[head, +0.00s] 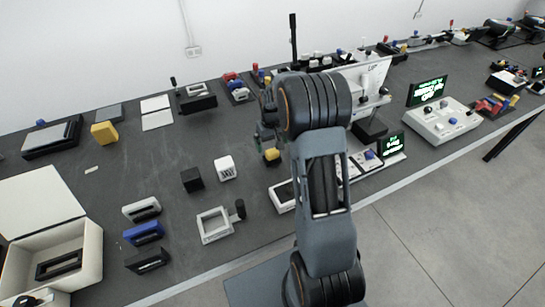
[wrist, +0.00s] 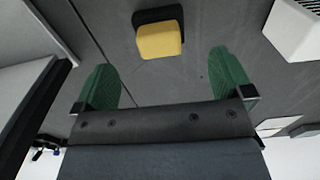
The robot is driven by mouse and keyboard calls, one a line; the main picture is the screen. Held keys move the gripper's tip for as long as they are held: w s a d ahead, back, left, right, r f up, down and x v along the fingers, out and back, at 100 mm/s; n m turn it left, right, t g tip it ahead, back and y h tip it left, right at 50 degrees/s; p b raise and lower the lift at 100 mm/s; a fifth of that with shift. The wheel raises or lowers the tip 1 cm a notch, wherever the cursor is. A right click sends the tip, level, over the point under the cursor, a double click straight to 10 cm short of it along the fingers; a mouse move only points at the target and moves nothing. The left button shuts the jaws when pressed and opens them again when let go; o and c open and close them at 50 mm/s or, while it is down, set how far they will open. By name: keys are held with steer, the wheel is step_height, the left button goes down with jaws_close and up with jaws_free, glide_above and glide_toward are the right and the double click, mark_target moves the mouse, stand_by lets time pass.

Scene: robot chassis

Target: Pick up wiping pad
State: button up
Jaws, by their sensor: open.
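A small yellow pad with a dark backing, which looks like the wiping pad (wrist: 161,40), lies on the dark table in the wrist view. It is beyond my fingertips and roughly centred between them, with no contact visible. In the head view the yellow pad (head: 271,155) shows just below my gripper (head: 268,135), partly hidden by the arm. My gripper's green fingers (wrist: 166,75) are spread wide in the wrist view, with nothing between them. Another yellow block (head: 104,133) lies at the far left; I cannot tell whether it is a pad too.
A white cube (head: 225,168) and a black cube (head: 192,180) stand left of the pad. A white frame with a black knob (head: 214,226) is nearer. A white panel (head: 362,85) and consoles with green screens (head: 427,91) stand to the right.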

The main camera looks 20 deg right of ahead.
mark_target(272, 151)
steer(key=shift+f+p, duration=0.35)
steer(key=shift+f, duration=3.3)
steer(key=c, duration=1)
